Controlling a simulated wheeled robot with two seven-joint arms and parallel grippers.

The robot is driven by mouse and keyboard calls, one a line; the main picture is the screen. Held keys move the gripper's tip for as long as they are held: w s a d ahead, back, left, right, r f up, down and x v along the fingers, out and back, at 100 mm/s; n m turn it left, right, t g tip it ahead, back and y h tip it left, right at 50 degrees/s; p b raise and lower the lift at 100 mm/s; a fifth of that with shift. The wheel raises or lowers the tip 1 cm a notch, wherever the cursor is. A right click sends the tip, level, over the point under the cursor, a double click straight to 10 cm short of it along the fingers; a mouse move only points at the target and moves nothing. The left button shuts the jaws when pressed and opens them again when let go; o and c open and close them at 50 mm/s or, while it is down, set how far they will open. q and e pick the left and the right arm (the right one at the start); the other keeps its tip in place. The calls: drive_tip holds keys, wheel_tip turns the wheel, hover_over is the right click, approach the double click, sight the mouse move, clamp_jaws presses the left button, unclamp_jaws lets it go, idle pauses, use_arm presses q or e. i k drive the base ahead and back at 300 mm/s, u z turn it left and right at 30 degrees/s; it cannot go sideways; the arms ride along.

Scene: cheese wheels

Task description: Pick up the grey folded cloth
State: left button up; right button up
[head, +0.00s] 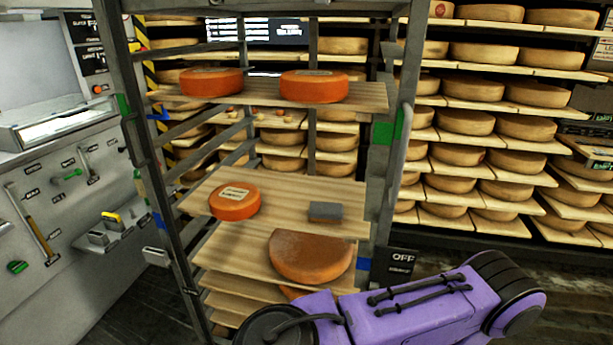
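The grey folded cloth (325,211) looks like a small flat-topped grey block. It lies near the front right of a wooden shelf board (285,197) in the metal rack. An orange cheese wheel (235,201) with a pale label sits to its left on the same board. My purple arm crosses the lower right of the head view, in front of the rack's lower boards and below the cloth. Neither gripper shows, and nothing touches the cloth in this view.
The rack's right post (393,150) stands just right of the cloth. Two orange wheels sit on the board above, and a brown wheel (311,257) on the board below. Shelves of cheese fill the back right. A grey tool panel (60,220) is at left.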

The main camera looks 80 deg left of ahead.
sight(324, 212)
drive_tip(key=u, duration=1.65)
